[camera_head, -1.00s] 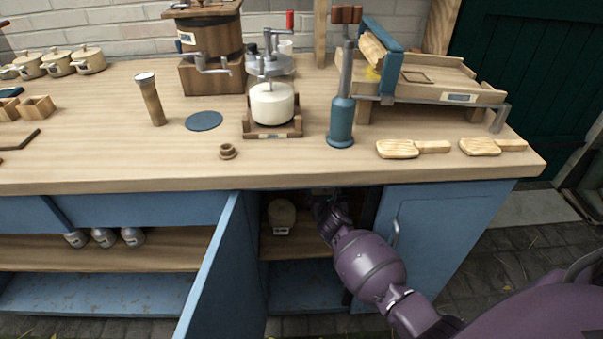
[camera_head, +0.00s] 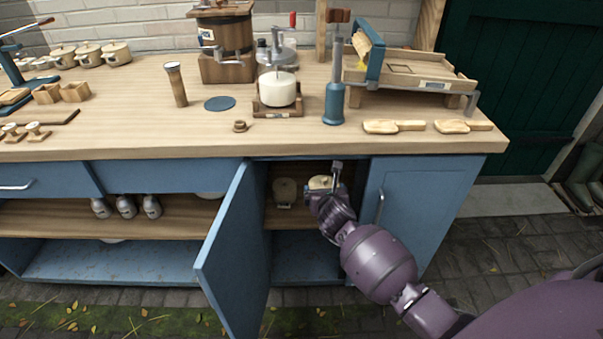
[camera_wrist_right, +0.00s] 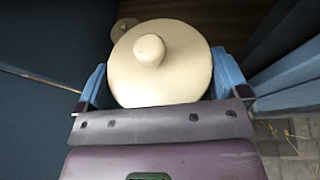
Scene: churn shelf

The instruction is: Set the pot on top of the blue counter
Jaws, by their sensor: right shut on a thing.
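The pot is cream-coloured with a round knobbed lid (camera_wrist_right: 160,70); in the head view it shows (camera_head: 320,183) at the mouth of the open cupboard under the counter. My right gripper (camera_head: 328,186) is shut on the pot, with a blue finger on each side of it in the wrist view. The pot looks upright. Its lower part is hidden by my gripper. The blue counter has a wooden top (camera_head: 200,128) and blue fronts, and stands above the cupboard. My left gripper is not in view.
The cupboard door (camera_head: 236,255) stands open to the left of my right arm. A second cream vessel (camera_head: 284,191) sits inside. The top holds a churn (camera_head: 278,90), a blue plunger (camera_head: 334,102) and wooden paddles (camera_head: 394,127). Bare wood lies along the front edge.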

